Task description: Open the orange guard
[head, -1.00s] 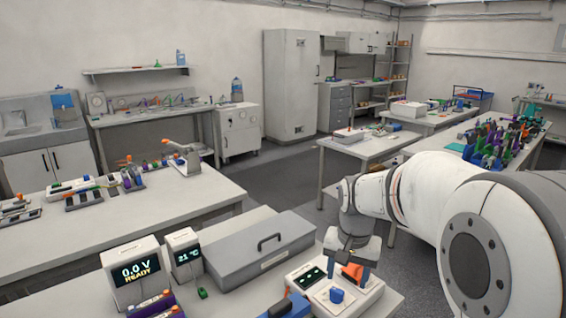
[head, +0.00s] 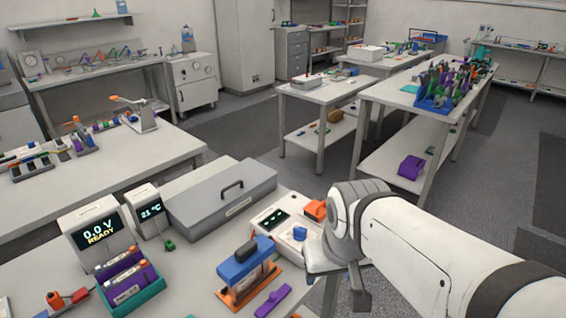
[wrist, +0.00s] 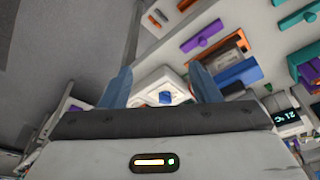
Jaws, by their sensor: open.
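The orange guard (head: 315,210) shows as a small orange block at the right rear of a white control box (head: 268,217) in the head view. The box also has a dark display and a blue knob (head: 300,233). My gripper (wrist: 160,80) is open and empty. In the wrist view its two blue fingers stand on either side of the white box (wrist: 151,82) and the blue knob (wrist: 166,97), apart from them. In the head view my gripper is at the box's right front, beside the guard and not touching it. I cannot make out the guard in the wrist view.
A blue and orange fixture (head: 246,266) and a purple bar (head: 273,300) lie in front of the box. A grey lidded case (head: 222,196) is behind left. The 0.0 V READY display (head: 98,234) stands at left. Open floor lies to the right.

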